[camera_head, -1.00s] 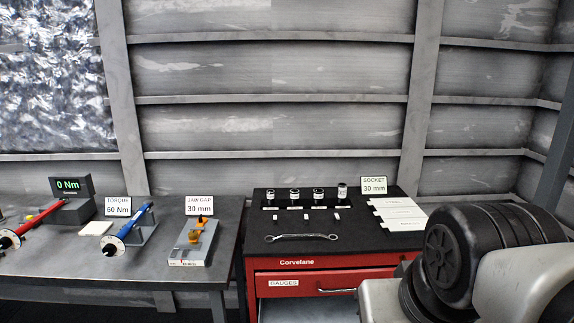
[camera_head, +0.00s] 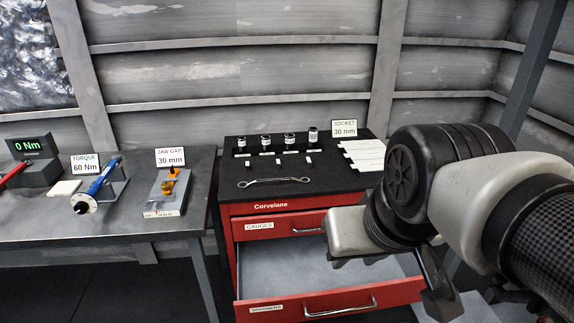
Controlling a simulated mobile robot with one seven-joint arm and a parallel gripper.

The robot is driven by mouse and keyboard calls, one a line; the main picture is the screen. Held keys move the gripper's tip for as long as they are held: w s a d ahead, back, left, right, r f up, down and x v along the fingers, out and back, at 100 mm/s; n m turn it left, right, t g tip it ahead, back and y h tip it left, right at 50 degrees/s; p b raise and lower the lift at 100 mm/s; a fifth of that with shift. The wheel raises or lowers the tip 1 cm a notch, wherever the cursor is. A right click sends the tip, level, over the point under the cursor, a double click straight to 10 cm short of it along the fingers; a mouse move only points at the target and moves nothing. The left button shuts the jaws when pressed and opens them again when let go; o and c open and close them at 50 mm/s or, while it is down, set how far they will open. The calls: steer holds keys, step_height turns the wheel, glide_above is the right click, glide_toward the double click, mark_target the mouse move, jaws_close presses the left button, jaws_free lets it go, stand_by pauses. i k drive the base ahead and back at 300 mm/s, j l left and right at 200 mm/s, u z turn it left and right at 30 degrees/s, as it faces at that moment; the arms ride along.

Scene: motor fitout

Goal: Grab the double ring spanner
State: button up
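The double ring spanner (camera_head: 273,182) is a silver bar with a ring at each end. It lies flat on the black top of the red Corvelane cabinet (camera_head: 285,207), near its front edge. My arm comes in from the right, in front of the cabinet's right side. A dark part at its lower end, which looks like my gripper (camera_head: 440,285), hangs low at the right, well apart from the spanner. Its fingertips are not clear, so I cannot tell whether it is open.
Several sockets (camera_head: 265,142) stand in a row behind the spanner, with white cards (camera_head: 364,153) to the right. A lower drawer (camera_head: 335,300) is pulled out. The left bench holds a blue torque wrench (camera_head: 103,178) and a jaw gap gauge (camera_head: 168,190).

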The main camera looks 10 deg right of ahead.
mark_target(246, 184)
steer(key=k+l+z, duration=0.15)
steer(key=k+z, duration=0.25)
steer(key=k, duration=0.25)
steer(key=j+z, duration=0.1)
steer(key=z, duration=0.3)
steer(key=j+z, duration=0.15)
steer(key=z, duration=0.3)
steer(key=j+z, duration=0.1)
steer(key=z, duration=0.3)
steer(key=j, duration=1.6)
steer(key=k+j, duration=0.1)
steer(key=j, duration=1.5)
